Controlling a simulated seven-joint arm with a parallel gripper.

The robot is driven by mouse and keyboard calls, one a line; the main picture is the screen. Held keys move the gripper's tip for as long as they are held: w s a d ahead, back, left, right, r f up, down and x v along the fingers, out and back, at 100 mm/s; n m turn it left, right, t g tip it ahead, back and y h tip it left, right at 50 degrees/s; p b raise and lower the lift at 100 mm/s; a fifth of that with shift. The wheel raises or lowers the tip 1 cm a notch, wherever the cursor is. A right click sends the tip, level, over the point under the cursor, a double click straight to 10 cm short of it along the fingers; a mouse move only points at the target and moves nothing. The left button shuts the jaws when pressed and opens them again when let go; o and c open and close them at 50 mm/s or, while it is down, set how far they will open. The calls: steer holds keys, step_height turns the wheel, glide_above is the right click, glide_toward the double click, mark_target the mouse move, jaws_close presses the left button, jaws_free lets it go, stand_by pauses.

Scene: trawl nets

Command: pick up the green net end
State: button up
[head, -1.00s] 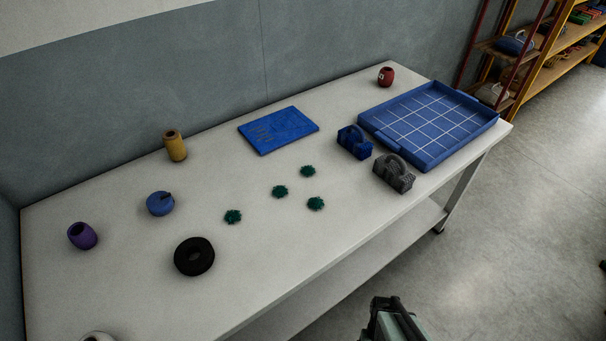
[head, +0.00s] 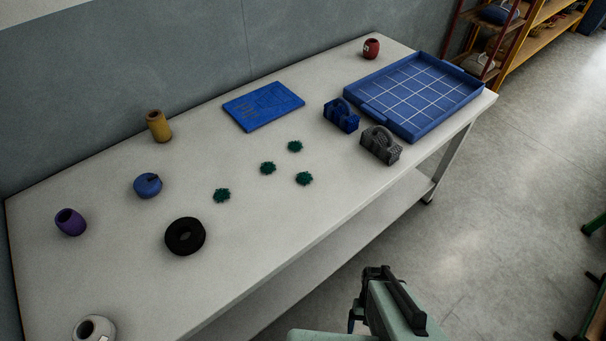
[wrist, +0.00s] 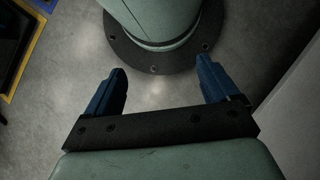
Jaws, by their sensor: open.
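Several small dark green net pieces lie apart on the white table: a left one (head: 222,195), a middle one (head: 267,168), a back one (head: 295,146) and a right one (head: 304,179). They look alike, and I cannot tell which is the net end the task names. My gripper (wrist: 162,78) is open and empty in the wrist view, its two blue fingers spread above the grey floor. No green piece shows there. In the head view my arm is at the bottom, in front of the table's edge and away from the pieces.
A black ring (head: 185,236), a blue round item (head: 148,185) and a yellow spool (head: 159,126) are left of the pieces. A blue board (head: 263,106) lies behind. Blue (head: 341,116) and grey (head: 380,146) blocks and a blue tray (head: 436,133) are right.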

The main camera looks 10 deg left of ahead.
stand_by(0.4)
steer(key=c, duration=0.5)
